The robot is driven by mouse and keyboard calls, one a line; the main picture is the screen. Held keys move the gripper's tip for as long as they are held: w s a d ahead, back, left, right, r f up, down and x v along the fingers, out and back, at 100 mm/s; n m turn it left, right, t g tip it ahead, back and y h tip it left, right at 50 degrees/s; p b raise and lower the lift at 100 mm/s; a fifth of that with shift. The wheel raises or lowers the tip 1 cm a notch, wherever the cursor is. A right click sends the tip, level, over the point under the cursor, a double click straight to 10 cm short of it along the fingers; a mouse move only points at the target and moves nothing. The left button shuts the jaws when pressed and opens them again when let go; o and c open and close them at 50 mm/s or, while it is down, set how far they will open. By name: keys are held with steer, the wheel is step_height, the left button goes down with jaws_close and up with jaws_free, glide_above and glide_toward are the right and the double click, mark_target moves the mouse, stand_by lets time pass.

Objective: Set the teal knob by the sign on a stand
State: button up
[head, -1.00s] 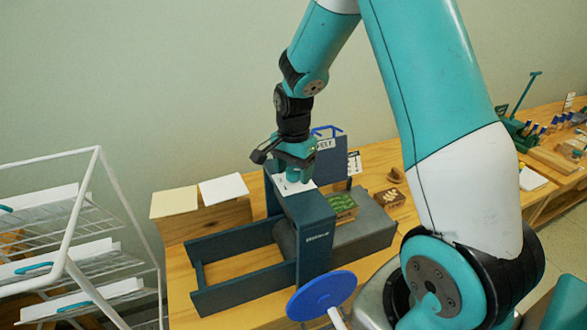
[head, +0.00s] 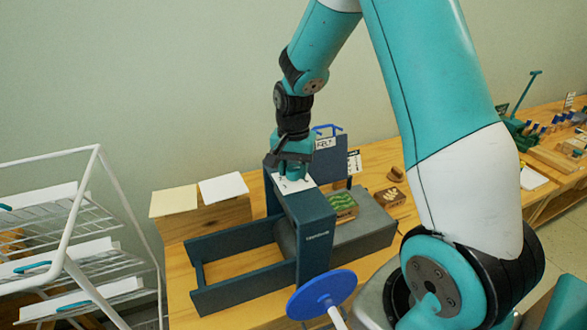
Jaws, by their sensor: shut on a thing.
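A dark blue press (head: 312,235) stands on the wooden table, with a white plate (head: 290,184) on top of its upright frame. The teal knob (head: 293,172) sits over this plate, mostly hidden by the gripper. My gripper (head: 293,165) points down and is shut on the knob. A white sign reading FELT (head: 326,143) is behind the press, by a blue handle. Another small white sign with dark markings (head: 354,162) stands just right of it. Its finer print is too small to read.
A blue round wheel (head: 322,295) projects at the press's front. A green-patterned block (head: 342,206) lies on the grey bed, and a brown stamp block (head: 390,197) is to its right. A white wire rack (head: 75,215) stands at left.

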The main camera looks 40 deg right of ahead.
mark_target(294, 168)
steer(key=n, duration=0.4)
steer(key=shift+n, duration=0.3)
steer(key=n, duration=0.5)
steer(key=shift+b, duration=0.35)
steer(key=n, duration=0.9)
steer(key=shift+n, duration=0.4)
steer(key=shift+r, duration=0.1)
steer(key=o, duration=0.9)
steer(key=shift+o, duration=0.2)
step_height(294, 168, up, 17)
steer(key=b, duration=0.3)
steer(key=shift+r, duration=0.2)
